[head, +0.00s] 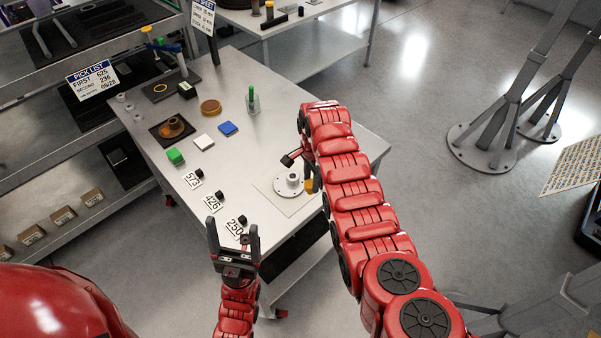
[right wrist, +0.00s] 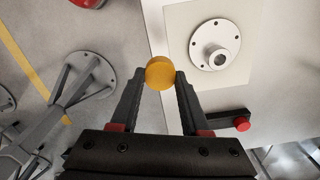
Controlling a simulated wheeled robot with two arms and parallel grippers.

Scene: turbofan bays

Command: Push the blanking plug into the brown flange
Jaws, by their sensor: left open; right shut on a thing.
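The yellow blanking plug (right wrist: 161,72), seen as a round face, is held between the fingertips of my right gripper (right wrist: 160,78). In the head view the plug (head: 309,185) shows beside a pale grey flange, and my right arm hides most of that gripper. The brown flange (head: 172,127) sits on a dark square tray (head: 186,135) on the left part of the table, well apart from the plug. My left gripper (head: 232,232) is open and empty near the table's front edge, by the number cards.
The pale grey flange (head: 289,184) is on a light plate; it also shows in the right wrist view (right wrist: 215,46). A green block (head: 175,156), white block (head: 204,141), blue block (head: 228,128), amber disc (head: 210,107) and green-topped stand (head: 253,103) occupy the table. Shelving stands left.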

